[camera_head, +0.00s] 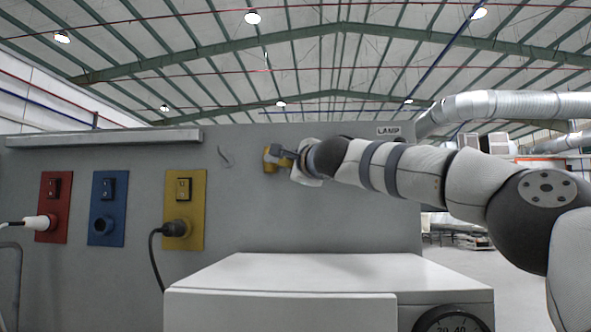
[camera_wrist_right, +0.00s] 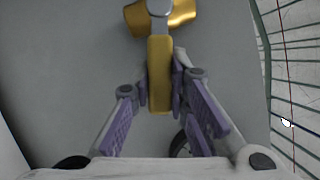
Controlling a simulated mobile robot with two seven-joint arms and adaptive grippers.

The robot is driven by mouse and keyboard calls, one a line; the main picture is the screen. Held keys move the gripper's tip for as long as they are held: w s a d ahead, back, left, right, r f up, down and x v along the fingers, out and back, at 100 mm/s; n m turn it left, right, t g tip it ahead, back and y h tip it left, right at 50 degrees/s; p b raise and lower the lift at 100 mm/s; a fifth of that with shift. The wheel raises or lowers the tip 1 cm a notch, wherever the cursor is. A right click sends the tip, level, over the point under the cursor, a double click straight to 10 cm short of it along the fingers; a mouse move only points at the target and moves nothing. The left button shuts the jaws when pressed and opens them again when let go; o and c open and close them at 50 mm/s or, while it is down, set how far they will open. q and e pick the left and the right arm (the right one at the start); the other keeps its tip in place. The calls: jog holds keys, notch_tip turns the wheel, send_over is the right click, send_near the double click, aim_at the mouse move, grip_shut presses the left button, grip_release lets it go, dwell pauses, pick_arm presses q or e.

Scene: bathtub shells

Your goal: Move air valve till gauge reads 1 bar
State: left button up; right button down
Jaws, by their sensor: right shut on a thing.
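The air valve (camera_head: 270,160) is a brass-yellow fitting on the grey panel in the head view. In the right wrist view its brass body (camera_wrist_right: 183,14) is at the top, and its yellow lever (camera_wrist_right: 159,85) points down the picture. My right gripper (camera_head: 294,158) is at the valve. In the right wrist view the gripper (camera_wrist_right: 158,92) has its purple-grey fingers on both sides of the lever, shut on it. A dark round rim (camera_wrist_right: 181,146) shows partly behind the fingers; I cannot tell if it is the gauge, and no reading shows. My left gripper is not in view.
Red (camera_head: 54,188), blue (camera_head: 109,181) and yellow (camera_head: 199,210) socket plates are on the panel at left; plugs are in the red and yellow ones. A white box (camera_head: 330,272) with a black numbered dial (camera_head: 450,321) stands in front, below my right arm.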

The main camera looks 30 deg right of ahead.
jog(key=c, duration=1.5)
grip_release()
jog(key=shift+w, duration=0.1)
jog(key=v, duration=1.2)
